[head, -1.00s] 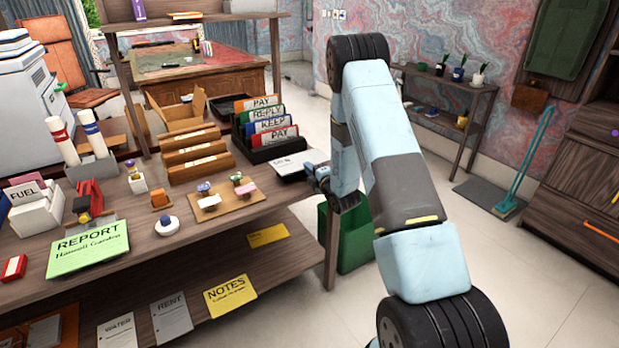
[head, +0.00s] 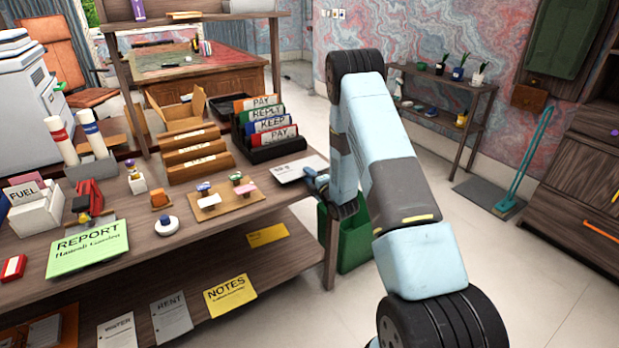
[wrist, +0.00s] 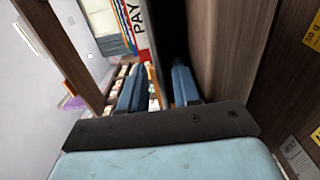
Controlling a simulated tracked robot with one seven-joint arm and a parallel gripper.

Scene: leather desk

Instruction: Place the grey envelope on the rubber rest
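The grey envelope (head: 298,169) is a flat, pale grey piece with dark marks, lying at the right end of the desk top beside the black file rack. My gripper (head: 314,183) is at its right front edge, low by the desk's corner. In the wrist view my gripper (wrist: 157,88) has its two blue fingers apart, with a gap between them. I cannot make out the envelope in the wrist view, nor tell whether a finger touches it. I cannot pick out the rubber rest with certainty.
The black rack (head: 268,145) holds upright PAY, REPLY and KEEP cards close behind the envelope. A brown board (head: 228,203) with small coloured pieces lies to the left. A green bin (head: 355,240) stands on the floor beside the desk's right end.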

